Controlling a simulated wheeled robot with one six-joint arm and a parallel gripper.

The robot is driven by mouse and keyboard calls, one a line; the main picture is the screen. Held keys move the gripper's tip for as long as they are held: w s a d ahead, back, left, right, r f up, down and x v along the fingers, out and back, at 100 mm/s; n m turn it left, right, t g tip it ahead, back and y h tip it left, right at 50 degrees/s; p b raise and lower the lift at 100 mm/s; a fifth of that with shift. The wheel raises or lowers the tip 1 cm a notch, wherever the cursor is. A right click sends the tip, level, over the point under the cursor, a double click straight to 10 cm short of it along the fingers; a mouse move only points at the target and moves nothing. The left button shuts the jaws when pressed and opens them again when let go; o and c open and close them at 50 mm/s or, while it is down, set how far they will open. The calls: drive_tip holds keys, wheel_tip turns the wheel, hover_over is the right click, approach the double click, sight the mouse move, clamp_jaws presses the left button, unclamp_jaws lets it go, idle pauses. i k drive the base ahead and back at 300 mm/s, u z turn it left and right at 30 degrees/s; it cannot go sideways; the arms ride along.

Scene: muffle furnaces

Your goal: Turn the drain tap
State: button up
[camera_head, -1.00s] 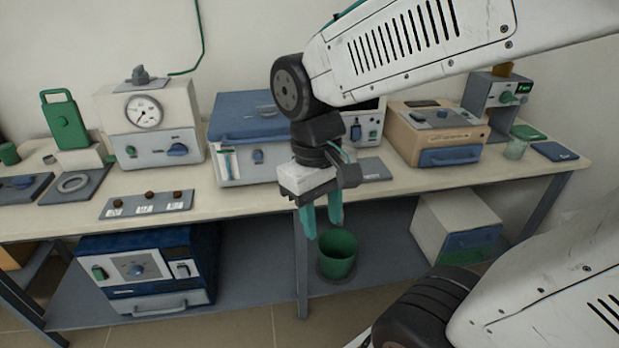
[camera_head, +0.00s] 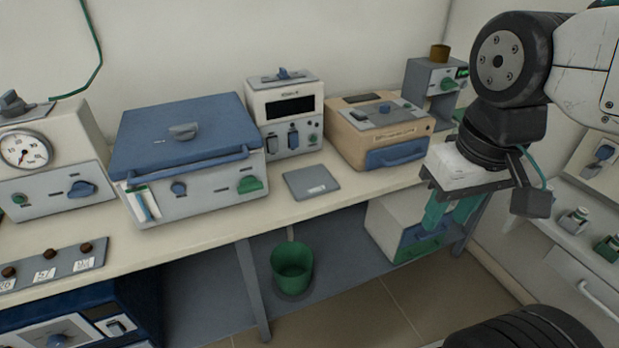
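A blue-lidded box (camera_head: 184,150) like a water bath stands on the bench, left of the middle. A green tap-like handle (camera_head: 250,184) sits at the lower right of its front; it looks like the drain tap, though its spout cannot be made out. My gripper (camera_head: 452,222) is at the right, well apart from the tap and in front of the tan box. Its two teal fingers are spread with a gap between them, and I see nothing held.
A green bucket (camera_head: 292,268) stands below the bench. A grey plate (camera_head: 311,182) lies on the bench right of the tap. A white instrument (camera_head: 287,115) and the tan box (camera_head: 378,131) stand behind. A white cabinet (camera_head: 580,250) is at the far right.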

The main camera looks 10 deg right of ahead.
sight(250, 184)
drive_tip(key=z, duration=0.2)
drive_tip(key=k, duration=0.85)
drive_tip(key=u, duration=1)
drive_tip(key=i, duration=0.45)
drive_tip(key=u, duration=0.05)
